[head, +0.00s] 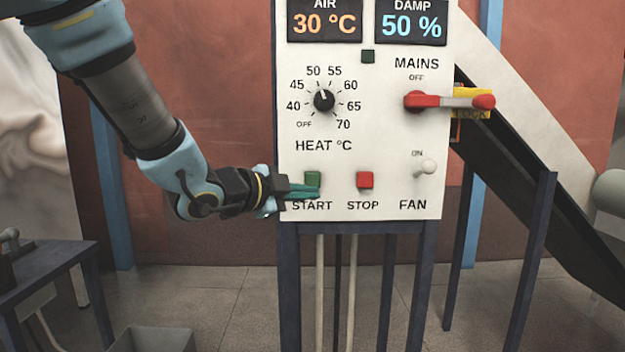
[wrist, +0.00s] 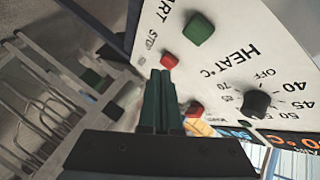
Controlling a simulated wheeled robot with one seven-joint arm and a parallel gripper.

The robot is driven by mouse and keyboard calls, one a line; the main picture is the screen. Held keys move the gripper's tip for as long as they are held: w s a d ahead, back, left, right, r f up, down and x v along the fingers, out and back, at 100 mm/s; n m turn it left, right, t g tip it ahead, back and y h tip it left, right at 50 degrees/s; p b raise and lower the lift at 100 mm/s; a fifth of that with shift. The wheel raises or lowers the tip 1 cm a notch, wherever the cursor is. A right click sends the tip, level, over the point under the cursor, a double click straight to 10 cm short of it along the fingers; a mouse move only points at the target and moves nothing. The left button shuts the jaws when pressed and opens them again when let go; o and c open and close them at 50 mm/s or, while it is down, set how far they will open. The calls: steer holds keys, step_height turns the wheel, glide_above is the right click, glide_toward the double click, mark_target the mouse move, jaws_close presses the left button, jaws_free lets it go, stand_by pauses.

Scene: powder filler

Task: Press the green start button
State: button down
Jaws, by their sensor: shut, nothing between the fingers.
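The green start button (head: 313,179) sits above the word START at the lower left of the white control panel (head: 385,120). My gripper (head: 318,193) is shut and empty, its teal fingers reaching in from the left at the button's lower edge. They partly overlap the button in the head view. In the wrist view the green button (wrist: 199,29) lies above and right of the fingertips (wrist: 160,75), uncovered. I cannot tell any contact, but the wrist view shows the tips beside the button, not over its face.
The red stop button (head: 364,180) is close to the right of the start button. A heat knob (head: 324,100), a red mains handle (head: 450,101) and a white fan switch (head: 426,167) also stand out from the panel. A dark chute (head: 530,180) slopes down at right.

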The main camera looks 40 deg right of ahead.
mark_target(318, 184)
steer(key=w+d+p, duration=0.1)
steer(key=w+d, duration=0.3)
steer(key=shift+w, duration=0.4)
stand_by(1.9)
steer(key=shift+w+d, duration=0.2)
steer(key=shift+w, duration=0.15)
steer(key=shift+w+d, duration=0.35)
steer(key=shift+w, duration=0.05)
stand_by(0.9)
stand_by(0.3)
steer(key=shift+s+a+b, duration=0.3)
steer(key=shift+s+a, duration=0.3)
steer(key=shift+s, duration=0.1)
steer(key=shift+s+a+b, duration=0.45)
steer(key=shift+s+a, duration=0.35)
steer(key=shift+s, duration=0.2)
steer(key=shift+s+a+b, duration=0.45)
steer(key=shift+s+a, duration=0.35)
steer(key=shift+s, duration=0.15)
